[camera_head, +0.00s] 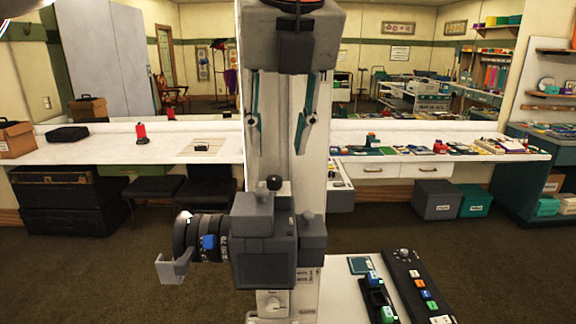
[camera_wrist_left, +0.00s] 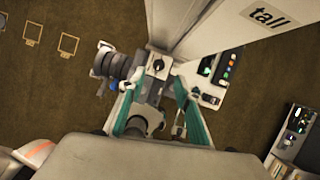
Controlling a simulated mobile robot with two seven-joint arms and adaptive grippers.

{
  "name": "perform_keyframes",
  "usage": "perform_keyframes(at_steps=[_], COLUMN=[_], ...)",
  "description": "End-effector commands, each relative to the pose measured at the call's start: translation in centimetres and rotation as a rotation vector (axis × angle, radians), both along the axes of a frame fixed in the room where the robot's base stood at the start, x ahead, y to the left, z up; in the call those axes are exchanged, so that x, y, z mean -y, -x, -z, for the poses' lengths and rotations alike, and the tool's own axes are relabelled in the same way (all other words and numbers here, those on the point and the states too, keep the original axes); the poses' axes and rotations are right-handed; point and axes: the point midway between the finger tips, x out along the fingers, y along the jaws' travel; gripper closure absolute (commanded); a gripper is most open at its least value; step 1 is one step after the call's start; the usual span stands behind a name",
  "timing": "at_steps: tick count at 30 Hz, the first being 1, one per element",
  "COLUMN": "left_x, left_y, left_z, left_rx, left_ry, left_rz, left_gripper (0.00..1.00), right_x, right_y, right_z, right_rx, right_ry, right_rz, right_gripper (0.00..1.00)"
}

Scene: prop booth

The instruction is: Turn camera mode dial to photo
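A dark grey camera (camera_head: 265,240) stands at the middle of the head view, its lens (camera_head: 187,238) facing left. A small dark knob (camera_head: 274,183) rises from its top. In the wrist view the camera (camera_wrist_left: 145,85) lies beyond the fingers, with a round dial (camera_wrist_left: 158,66) bearing a pale mark on its top. The dial's setting is too small to read. My left gripper (camera_head: 278,135) points down above the camera, its teal fingers spread wide and apparently empty. The fingers also show in the wrist view (camera_wrist_left: 155,92), around the near view of the camera body. My right gripper is not seen.
A white column (camera_head: 312,215) stands close behind the camera. A panel with coloured buttons (camera_head: 418,285) is at the lower right. A blue clip (camera_head: 209,241) and a pale bracket (camera_head: 174,269) are at the lens. A white counter (camera_head: 100,151) lies farther back; carpet is clear at left.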

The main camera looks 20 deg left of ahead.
Motion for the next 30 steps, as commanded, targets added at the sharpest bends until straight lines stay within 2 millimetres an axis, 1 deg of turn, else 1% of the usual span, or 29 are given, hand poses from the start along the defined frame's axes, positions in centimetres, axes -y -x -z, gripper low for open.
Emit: perform_keyframes(at_steps=[6,12,18,25,26,27,29,30], left_x=[-0.6,-1.1,-1.3,-1.3,-1.3,-1.3,-1.3,-1.3], left_y=[-1.0,-1.9,-2.3,-2.4,-2.4,-2.4,-2.4,-2.4], left_z=[3.1,5.6,6.6,6.7,6.7,6.7,6.7,6.6], left_rx=[-0.006,-0.005,-0.003,-0.002,-0.002,-0.002,-0.002,-0.002], left_ry=[-0.001,0.000,-0.001,0.001,0.001,0.001,0.001,0.001], left_rz=[0.001,0.000,0.001,0.001,0.001,0.001,0.001,0.001], left_gripper=[0.66,0.66,0.66,0.66,0.69,0.79,0.95,1.00], right_x=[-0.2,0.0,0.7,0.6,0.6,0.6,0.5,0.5], right_y=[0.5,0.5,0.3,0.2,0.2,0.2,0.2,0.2], right_z=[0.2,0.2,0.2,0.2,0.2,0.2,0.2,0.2], right_rx=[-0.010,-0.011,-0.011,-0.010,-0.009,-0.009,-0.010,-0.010], right_ry=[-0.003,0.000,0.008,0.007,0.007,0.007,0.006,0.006], right_rz=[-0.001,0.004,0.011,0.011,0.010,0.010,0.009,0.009], right_gripper=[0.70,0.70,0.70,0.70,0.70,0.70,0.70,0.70])
